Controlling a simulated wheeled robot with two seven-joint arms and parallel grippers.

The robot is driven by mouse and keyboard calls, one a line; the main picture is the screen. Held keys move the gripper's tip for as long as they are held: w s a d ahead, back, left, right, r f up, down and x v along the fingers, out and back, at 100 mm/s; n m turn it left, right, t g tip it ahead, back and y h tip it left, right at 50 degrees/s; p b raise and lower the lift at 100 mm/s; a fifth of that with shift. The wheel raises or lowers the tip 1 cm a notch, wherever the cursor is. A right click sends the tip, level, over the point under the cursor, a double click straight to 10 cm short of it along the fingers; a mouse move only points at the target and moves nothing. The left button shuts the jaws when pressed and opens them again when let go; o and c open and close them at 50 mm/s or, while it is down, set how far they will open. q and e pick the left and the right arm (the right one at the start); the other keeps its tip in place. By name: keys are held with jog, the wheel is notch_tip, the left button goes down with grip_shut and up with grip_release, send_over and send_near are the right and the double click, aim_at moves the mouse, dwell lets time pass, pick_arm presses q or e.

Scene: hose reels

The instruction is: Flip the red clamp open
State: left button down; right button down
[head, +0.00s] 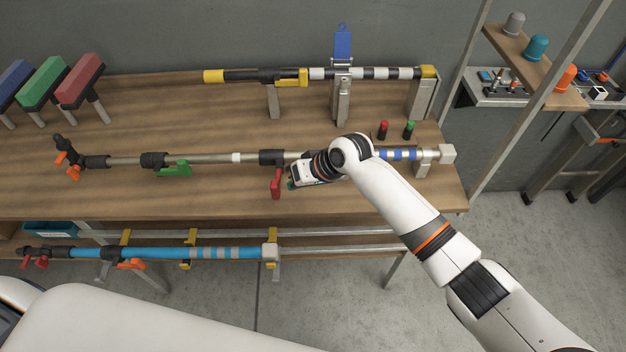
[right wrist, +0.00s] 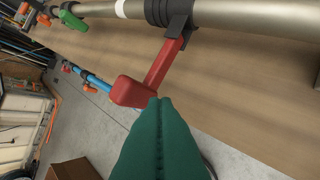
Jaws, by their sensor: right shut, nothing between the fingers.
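The red clamp (head: 276,184) is a lever hanging down from a black collar (head: 272,157) on the silver middle pole. In the right wrist view the red clamp (right wrist: 158,72) slants down from the collar (right wrist: 170,12) and ends in a blocky tip. My right gripper (head: 292,183) is just right of the lever, below the pole. In the wrist view its dark green fingers (right wrist: 163,108) are shut together and empty, with their tips beside or against the lever's lower end; I cannot tell if they touch.
The pole also carries a green clamp (head: 174,169) to the left and blue-and-white bands (head: 400,154) to the right. A yellow-and-black pole (head: 372,73) lies behind, and a blue pole (head: 150,253) in front and lower. Red and green pegs stand on the wooden table (head: 210,125).

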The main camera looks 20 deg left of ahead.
pick_arm(q)
jog(key=shift+s+f+b, duration=0.3)
jog(key=shift+f+b, duration=0.35)
pick_arm(e)
jog(key=shift+w+a+f, duration=0.1)
jog(key=shift+w+a, duration=0.3)
jog(key=shift+w, duration=0.4)
pick_arm(q)
jog(key=shift+w+d, duration=0.1)
jog(key=shift+r, duration=0.1)
pick_arm(e)
jog(key=shift+d, duration=0.15)
